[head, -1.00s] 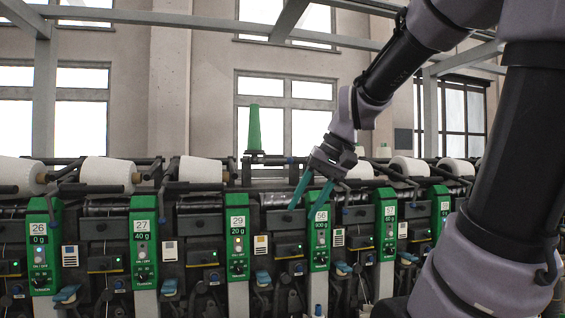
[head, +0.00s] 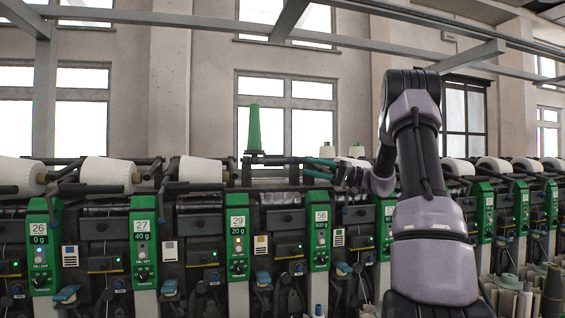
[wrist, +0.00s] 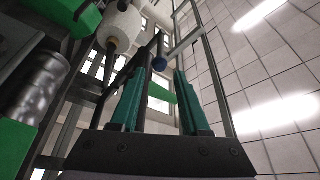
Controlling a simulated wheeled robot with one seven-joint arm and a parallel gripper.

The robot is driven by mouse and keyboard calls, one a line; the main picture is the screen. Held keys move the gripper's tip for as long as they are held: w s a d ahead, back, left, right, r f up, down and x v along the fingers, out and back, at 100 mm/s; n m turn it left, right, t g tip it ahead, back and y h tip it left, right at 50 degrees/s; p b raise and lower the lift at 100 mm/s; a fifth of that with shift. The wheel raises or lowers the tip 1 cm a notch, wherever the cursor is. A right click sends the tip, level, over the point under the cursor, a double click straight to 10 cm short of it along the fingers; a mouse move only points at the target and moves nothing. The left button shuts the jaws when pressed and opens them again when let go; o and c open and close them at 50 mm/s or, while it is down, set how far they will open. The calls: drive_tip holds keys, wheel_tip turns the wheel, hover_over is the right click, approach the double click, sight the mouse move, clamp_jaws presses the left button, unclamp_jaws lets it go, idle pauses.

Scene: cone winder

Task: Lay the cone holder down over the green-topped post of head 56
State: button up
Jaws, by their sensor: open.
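The head 56 panel (head: 320,240) is a green-topped post just right of the middle. Behind and above it to the left, an upright green cone (head: 254,130) stands on a dark horizontal bar, which I take to be the cone holder (head: 268,160). Nothing is visibly gripped.
Neighbouring heads such as 29 (head: 238,240) and 27 (head: 143,240) stand in a row. White yarn cones (head: 201,170) lie along the top. Two small cones stand behind my gripper. A grey overhead rail crosses above. Tubes (head: 508,283) stand at the lower right.

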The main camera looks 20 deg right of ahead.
sight(288, 162)
drive_tip(key=x, duration=1)
drive_tip(key=shift+a, duration=0.25)
clamp_jaws()
idle(1.0)
